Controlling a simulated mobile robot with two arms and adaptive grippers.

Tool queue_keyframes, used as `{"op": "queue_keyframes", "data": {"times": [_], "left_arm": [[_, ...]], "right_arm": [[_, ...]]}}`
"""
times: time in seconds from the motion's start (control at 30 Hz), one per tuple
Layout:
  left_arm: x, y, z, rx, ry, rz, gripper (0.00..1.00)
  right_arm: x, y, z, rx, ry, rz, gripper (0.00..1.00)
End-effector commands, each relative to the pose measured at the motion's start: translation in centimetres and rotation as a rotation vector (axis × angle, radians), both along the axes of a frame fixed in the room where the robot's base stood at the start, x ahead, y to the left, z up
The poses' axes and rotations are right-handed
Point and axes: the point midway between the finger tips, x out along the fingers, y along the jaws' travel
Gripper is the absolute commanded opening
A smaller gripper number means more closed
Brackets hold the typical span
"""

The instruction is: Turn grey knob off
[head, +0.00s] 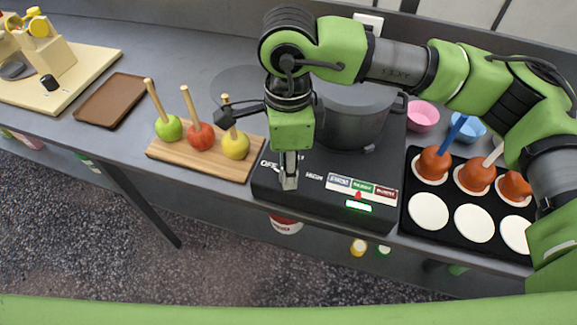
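A black cooker (330,200) stands on the counter with a large dark pot (352,125) on top. Lettering starting "OF" and a partly covered second label show on its front panel. My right gripper (290,180) points down at this panel, between the two labels. Its fingers look close together, seen edge-on. I cannot make out the grey knob apart from the fingertips; it seems hidden at or under them. Blue, green and red labels (362,188), a red dot (358,195) and a lit green display (358,206) are to the right. My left gripper is not in view.
Left of the cooker, a wooden board (205,157) holds green, red and yellow apples on sticks. A brown tray (110,99) lies further left. A black tray (405,219) with coated apples and white discs is close right. Pink (422,116) and blue bowls (467,128) stand behind it.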

Motion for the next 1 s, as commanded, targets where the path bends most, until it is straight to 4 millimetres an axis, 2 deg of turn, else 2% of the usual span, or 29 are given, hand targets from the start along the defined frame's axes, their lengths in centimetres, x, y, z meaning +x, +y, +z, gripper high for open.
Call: {"op": "queue_keyframes", "data": {"times": [0.2, 0.23, 0.3, 0.6, 0.73, 0.87, 1.0], "left_arm": [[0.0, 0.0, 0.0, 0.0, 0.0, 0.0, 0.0], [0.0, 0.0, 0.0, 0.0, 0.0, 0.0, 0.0], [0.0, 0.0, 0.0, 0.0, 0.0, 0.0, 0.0], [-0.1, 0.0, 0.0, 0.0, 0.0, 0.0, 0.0], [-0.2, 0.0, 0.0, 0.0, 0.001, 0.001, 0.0], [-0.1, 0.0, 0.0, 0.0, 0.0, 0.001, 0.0], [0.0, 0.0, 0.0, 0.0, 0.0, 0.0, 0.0]], "right_arm": [[0.0, 0.0, 0.1, 0.001, -0.002, 0.001, 0.04], [0.0, 0.0, 0.1, 0.001, -0.002, 0.001, 0.28], [0.0, 0.0, 0.1, 0.001, -0.002, 0.001, 0.42], [0.0, 0.0, 0.0, 0.0, -0.001, 0.0, 0.42], [0.1, 0.1, 0.7, 0.001, -0.003, -0.001, 0.42], [0.1, 0.1, 2.8, 0.002, -0.006, 0.0, 0.42], [0.1, 0.1, 5.9, 0.003, -0.006, -0.001, 0.42]]}}
